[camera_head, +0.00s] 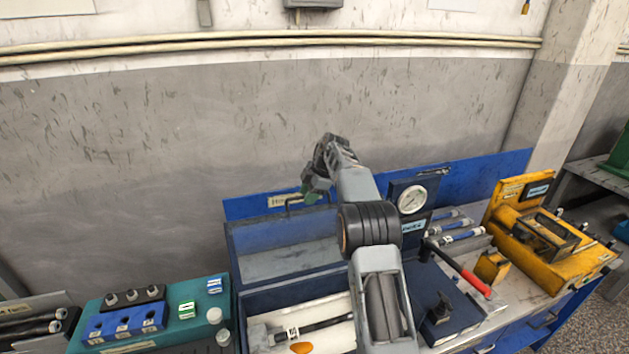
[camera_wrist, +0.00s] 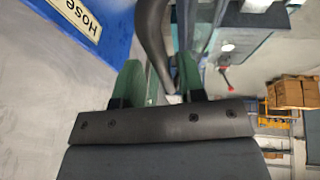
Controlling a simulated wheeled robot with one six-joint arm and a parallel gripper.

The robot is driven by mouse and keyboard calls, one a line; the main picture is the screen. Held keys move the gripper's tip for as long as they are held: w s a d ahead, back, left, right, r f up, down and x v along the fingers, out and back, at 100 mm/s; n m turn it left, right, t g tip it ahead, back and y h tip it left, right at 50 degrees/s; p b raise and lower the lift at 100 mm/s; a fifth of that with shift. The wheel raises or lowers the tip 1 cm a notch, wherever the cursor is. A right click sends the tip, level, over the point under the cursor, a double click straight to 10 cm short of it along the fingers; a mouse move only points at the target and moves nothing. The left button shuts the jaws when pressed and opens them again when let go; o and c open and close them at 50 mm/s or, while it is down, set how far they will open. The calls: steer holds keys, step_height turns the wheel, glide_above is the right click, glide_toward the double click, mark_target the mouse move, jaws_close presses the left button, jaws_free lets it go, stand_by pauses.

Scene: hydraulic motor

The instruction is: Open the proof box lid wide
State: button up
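The proof box appears to be the blue box (camera_head: 262,297) at the front middle of the bench. Its lid (camera_head: 270,262) is raised, with the grey-blue inner face showing. A thin dark handle (camera_head: 289,203) stands at the lid's top edge. My gripper (camera_head: 312,194) is at the handle's right end, above the lid. In the wrist view, my gripper's green fingers (camera_wrist: 160,75) are apart, with the curved dark handle (camera_wrist: 152,30) running between them. Contact between fingers and handle is unclear. My arm hides the right part of the box and lid.
A blue back panel (camera_head: 240,208) with a label stands behind the lid; it also shows in the wrist view (camera_wrist: 55,12). A teal block (camera_head: 200,297) stands left. A gauge (camera_head: 411,200), red-handled lever (camera_head: 475,283) and yellow fixture (camera_head: 550,265) stand right.

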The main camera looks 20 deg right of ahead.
steer(key=v, duration=1.1)
steer(key=shift+s+a, duration=0.1)
steer(key=shift+a, duration=0.05)
